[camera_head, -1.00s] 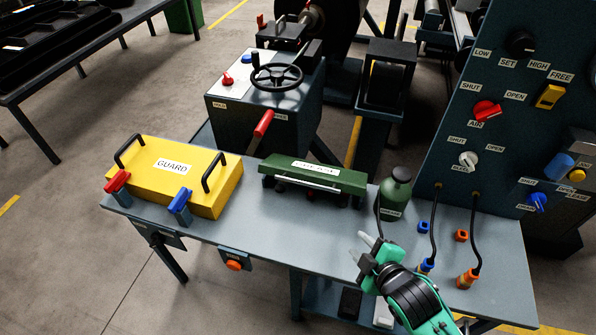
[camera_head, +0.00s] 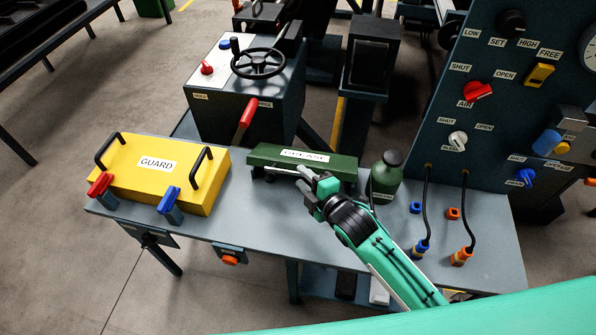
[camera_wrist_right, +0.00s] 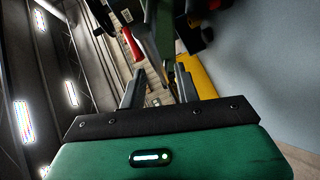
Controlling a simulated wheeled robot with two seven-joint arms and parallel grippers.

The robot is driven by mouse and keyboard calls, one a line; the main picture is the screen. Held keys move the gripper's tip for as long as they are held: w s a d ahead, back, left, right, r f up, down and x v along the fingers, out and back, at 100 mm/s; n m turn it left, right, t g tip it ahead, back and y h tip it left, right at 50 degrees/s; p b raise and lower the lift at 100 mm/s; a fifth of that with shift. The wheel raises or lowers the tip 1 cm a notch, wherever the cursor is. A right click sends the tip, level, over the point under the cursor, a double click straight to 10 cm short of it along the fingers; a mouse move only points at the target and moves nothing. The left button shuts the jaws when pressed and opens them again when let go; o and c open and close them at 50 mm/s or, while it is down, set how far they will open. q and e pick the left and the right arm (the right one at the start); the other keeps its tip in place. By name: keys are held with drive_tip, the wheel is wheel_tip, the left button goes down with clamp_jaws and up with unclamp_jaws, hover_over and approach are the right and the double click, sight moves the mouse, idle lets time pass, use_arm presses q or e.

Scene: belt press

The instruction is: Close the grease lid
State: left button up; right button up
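The grease lid appears to be the green slab (camera_head: 330,168) with a white label, whose wording I cannot read clearly, on the middle of the bench. It has a pale bar handle (camera_head: 282,170) along its front. Dark parts show under the slab; I cannot tell how far it is raised. My right gripper (camera_head: 304,178) is at the front of the slab, close to the bar and hiding part of it. In the right wrist view its two fingers (camera_wrist_right: 160,92) stand apart, with green (camera_wrist_right: 171,55) beyond. Contact is unclear. My left gripper is not in view.
A yellow guard box (camera_head: 190,188) with black handles and red and blue clamps stands left on the bench. A green bottle (camera_head: 386,178) stands right of the slab. A red lever (camera_head: 246,113) rises behind. Hoses and a knob panel (camera_head: 480,65) are at right.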

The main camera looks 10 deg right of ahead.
sight(298, 173)
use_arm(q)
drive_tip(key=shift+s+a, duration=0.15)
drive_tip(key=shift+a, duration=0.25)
use_arm(e)
drive_tip(key=shift+x, duration=1.55)
